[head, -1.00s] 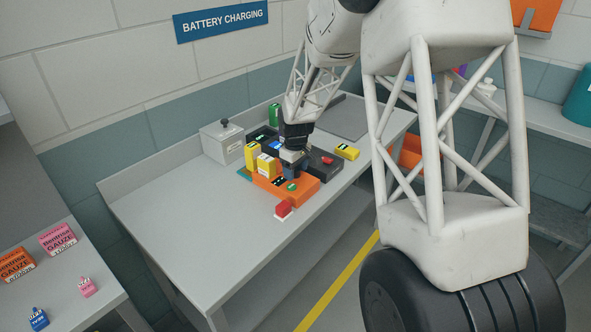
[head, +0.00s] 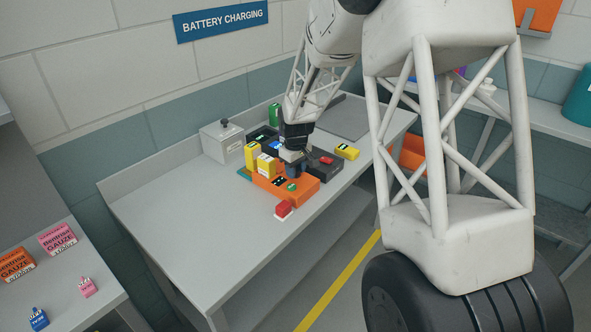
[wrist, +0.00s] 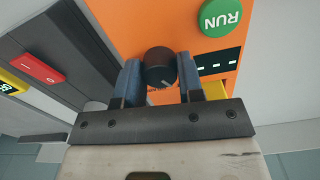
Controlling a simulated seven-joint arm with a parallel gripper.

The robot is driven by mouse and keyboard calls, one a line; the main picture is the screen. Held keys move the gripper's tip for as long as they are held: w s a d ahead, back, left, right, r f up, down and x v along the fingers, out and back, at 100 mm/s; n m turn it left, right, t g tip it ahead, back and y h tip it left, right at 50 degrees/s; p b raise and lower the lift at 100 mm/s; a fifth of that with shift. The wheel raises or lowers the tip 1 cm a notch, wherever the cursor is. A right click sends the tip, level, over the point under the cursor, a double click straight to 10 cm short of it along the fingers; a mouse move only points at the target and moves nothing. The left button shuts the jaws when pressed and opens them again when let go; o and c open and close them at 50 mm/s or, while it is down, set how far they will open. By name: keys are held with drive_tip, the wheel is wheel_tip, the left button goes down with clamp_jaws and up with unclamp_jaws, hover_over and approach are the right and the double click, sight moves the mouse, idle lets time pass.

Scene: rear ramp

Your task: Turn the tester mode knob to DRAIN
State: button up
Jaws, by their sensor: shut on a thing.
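The tester is an orange box (head: 303,196) on the grey bench, with a green RUN button (wrist: 221,16) and a black display strip (wrist: 218,62). Its dark round mode knob (wrist: 158,60) has a pale pointer line that faces the lower right in the wrist view. My gripper (wrist: 161,76) is shut on the knob, one blue finger on each side. In the head view my gripper (head: 293,170) points down onto the tester and hides the knob. I cannot read any DRAIN label.
A dark box with a red switch (wrist: 38,68) stands right beside the tester. Yellow battery blocks (head: 266,165) stand close on the other side. A red-and-white block (head: 284,210) lies in front, and a grey box (head: 222,143) stands behind. The bench's left part is clear.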

drive_tip(key=m, duration=0.6)
drive_tip(key=shift+m, duration=0.3)
drive_tip(key=m, duration=0.6)
idle(0.4)
drive_tip(key=o, duration=0.9)
drive_tip(key=shift+r, duration=3.9)
